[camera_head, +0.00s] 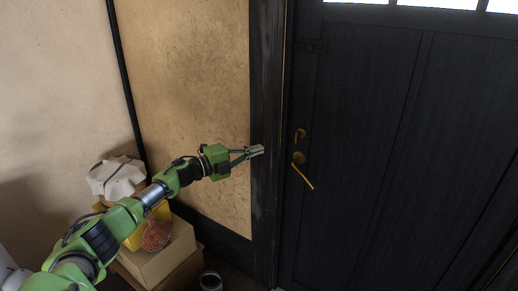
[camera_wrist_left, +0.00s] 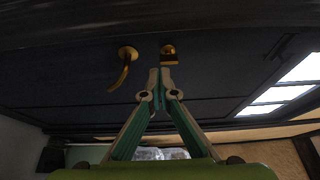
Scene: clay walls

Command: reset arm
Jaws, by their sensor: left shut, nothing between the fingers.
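My left gripper (camera_head: 256,151) is stretched out in front of the dark door frame, to the left of the door (camera_head: 370,130). Its fingers are shut and empty; in the left wrist view the closed fingertips (camera_wrist_left: 159,76) meet in the middle. The brass door handle (camera_head: 303,177) is to the right of the gripper and apart from it. The handle also shows in the left wrist view (camera_wrist_left: 121,73), left of the fingertips. A small brass lock fitting (camera_head: 300,135) sits above the handle. My right gripper is not in view.
Below my left arm stand a cardboard box (camera_head: 172,262) and a yellow box with a white cloth (camera_head: 117,177) on top. A dark round container (camera_head: 210,281) is on the floor. A tan clay wall (camera_head: 190,80) is left of the door frame.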

